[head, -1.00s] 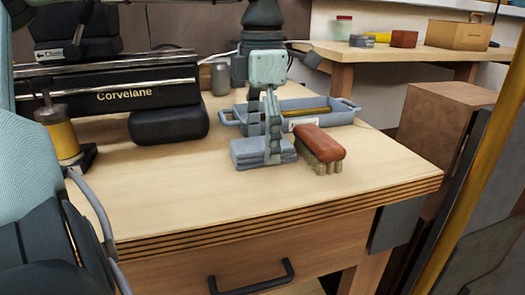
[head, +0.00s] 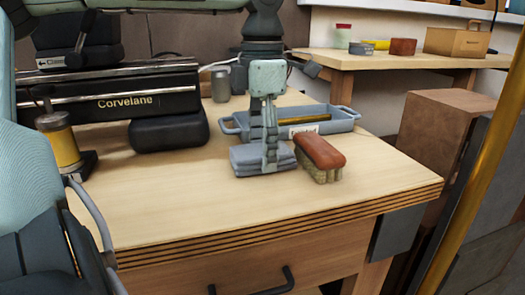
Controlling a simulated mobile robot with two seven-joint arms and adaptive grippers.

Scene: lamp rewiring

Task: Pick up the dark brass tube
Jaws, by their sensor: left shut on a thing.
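My left gripper (head: 270,165) points straight down over a folded grey-blue cloth (head: 246,160) on the wooden workbench. Its fingers are closed together, with the tips in front of the cloth in the head view. What they grip is hidden by the fingers. A brass-coloured tube (head: 305,120) lies in the blue-grey tray (head: 346,125) behind the gripper, apart from the fingertips. I cannot tell whether this is the dark brass tube. My right gripper is not in view.
A red-brown brush (head: 320,152) lies close right of the cloth. A black Corvelane machine (head: 150,96), a black rounded block (head: 168,137) and a yellow-bodied item (head: 62,142) stand on the left. A grey canister (head: 221,84) stands behind. The front of the bench (head: 190,205) is clear.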

